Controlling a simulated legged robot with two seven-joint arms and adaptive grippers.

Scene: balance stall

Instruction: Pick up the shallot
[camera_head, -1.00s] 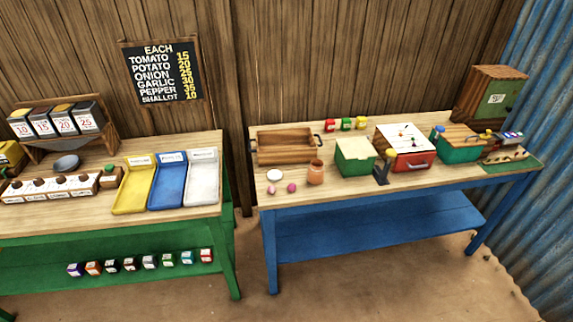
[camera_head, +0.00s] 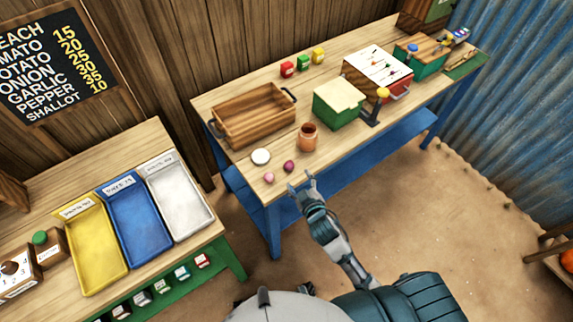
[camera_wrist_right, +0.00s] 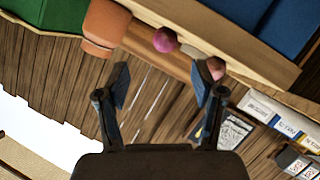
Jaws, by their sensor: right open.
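Two small round bulbs lie near the front left corner of the blue-legged table: a dark magenta one (camera_head: 289,166) and a paler pink one (camera_head: 268,178). Either could be the shallot; I cannot tell which. My right gripper (camera_head: 302,184) is open and empty at the table's front edge, just in front of the bulbs. In the right wrist view the magenta bulb (camera_wrist_right: 165,39) is beyond the gap between the fingers (camera_wrist_right: 163,82). The pink bulb (camera_wrist_right: 215,68) is beside the right-hand fingertip, partly hidden by it. My left gripper is not in view.
A copper-coloured pot (camera_head: 308,137) stands right behind the magenta bulb, and a white round dish (camera_head: 261,157) lies left of it. A wooden tray (camera_head: 225,140) and a green box (camera_head: 335,115) stand farther back. The green-legged table holds yellow, blue and white trays (camera_head: 207,218).

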